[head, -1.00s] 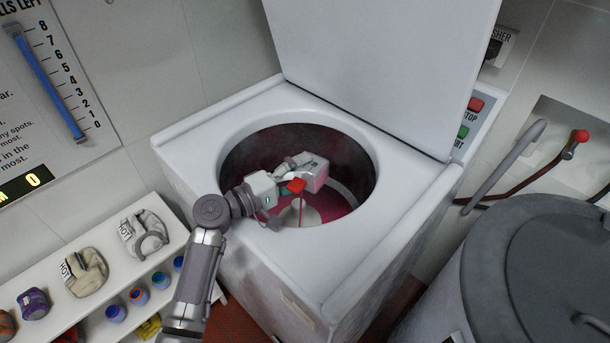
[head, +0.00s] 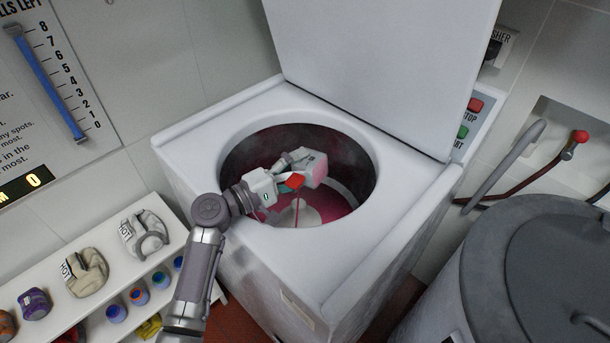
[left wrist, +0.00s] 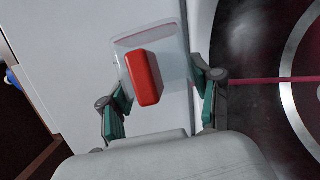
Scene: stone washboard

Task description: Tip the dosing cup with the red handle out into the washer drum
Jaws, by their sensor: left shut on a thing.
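My left gripper (head: 276,186) reaches in over the open washer drum (head: 350,165) from the left. It is shut on the red handle (head: 293,181) of the dosing cup. The clear, pinkish cup (head: 314,168) is tilted over the drum opening. A thin pink-red stream runs down beneath the handle toward the drum's pale centre post (head: 301,214). In the left wrist view the red handle (left wrist: 144,77) sits between the green finger pads, with the clear cup (left wrist: 177,55) behind it. The stream also crosses the dark drum there. My right gripper is not in view.
The washer's raised lid (head: 385,65) stands behind the drum, with red and green buttons at its right. A shelf (head: 150,262) at left holds several cloth mitts and small pots. A large grey lidded bin (head: 490,270) stands at right.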

